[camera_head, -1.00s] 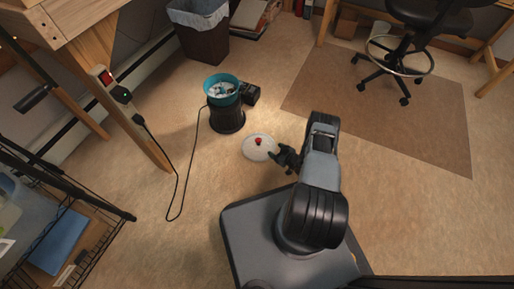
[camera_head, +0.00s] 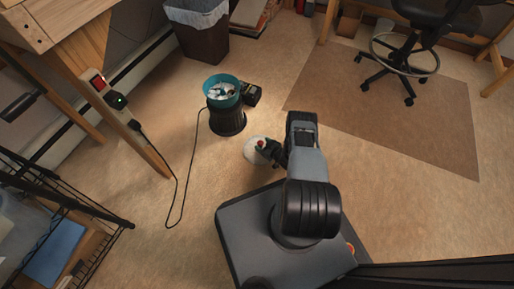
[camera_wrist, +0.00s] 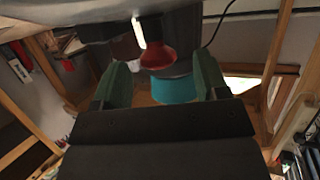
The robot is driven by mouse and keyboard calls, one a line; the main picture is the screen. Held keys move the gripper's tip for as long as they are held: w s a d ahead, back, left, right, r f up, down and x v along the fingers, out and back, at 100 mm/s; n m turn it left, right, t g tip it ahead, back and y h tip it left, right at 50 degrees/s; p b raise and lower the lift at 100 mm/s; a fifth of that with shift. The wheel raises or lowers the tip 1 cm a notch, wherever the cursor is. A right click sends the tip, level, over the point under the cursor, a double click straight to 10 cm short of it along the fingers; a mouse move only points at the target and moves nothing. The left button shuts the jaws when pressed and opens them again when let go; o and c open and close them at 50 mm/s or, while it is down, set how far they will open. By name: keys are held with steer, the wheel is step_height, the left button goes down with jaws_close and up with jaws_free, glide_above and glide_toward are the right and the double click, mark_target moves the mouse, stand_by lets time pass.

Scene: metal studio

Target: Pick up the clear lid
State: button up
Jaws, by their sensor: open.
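The clear lid (camera_head: 252,154) is a pale, see-through disc lying flat on the floor, with a red knob (camera_head: 261,144) on top. My gripper (camera_head: 265,149) is low over the lid's right side, at the knob, and hides part of the disc. In the wrist view the red knob (camera_wrist: 158,57) shows between my two open green fingers (camera_wrist: 160,82). It sits nearer the top of the picture than the fingertips' middle. I cannot tell whether either finger touches it. A pale surface along the top edge there looks like the lid (camera_wrist: 70,9).
A black machine (camera_head: 227,121) with a teal bowl (camera_head: 222,90) of small pieces stands behind the lid. Its black cord (camera_head: 185,190) trails on the floor at left. A table leg (camera_head: 150,155) stands left, a chair (camera_head: 405,60) at back right. The floor right of the lid is clear.

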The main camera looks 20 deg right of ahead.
steer(key=shift+w+f, duration=0.25)
steer(key=shift+w, duration=0.2)
steer(key=shift+c, duration=0.2)
jaws_close()
